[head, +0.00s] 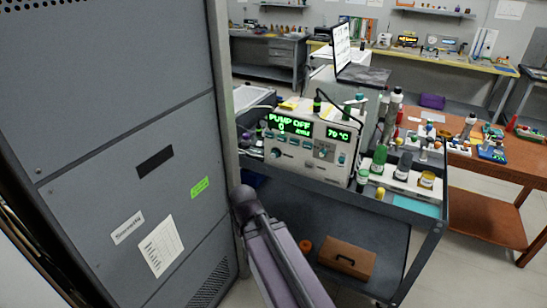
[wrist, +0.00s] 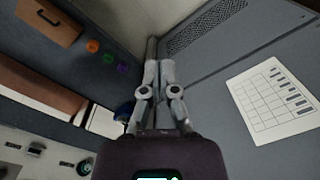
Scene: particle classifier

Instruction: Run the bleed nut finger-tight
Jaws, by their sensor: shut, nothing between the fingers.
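I cannot pick out the bleed nut in either view; it is hidden or too small to tell. A beige instrument (head: 310,146) stands on the grey cart, with green displays reading "PUMP OFF", 0 and 70 °C. Part of a light panel with knobs (wrist: 38,148) shows at the lower left of the wrist view. My gripper (wrist: 158,68) is shut and empty, its fingers together beside the grey cabinet's vented face. In the head view my arm reaches up between the cabinet and the cart, below and left of the instrument; its fingertips are not clear there.
The tall grey cabinet (head: 130,100) blocks the left side. Bottles and a green-capped container (head: 379,158) crowd the right of the cart (head: 425,207). A brown box (head: 346,259) and an orange round piece (head: 305,246) lie on its lower shelf. A wooden table (head: 487,205) stands right.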

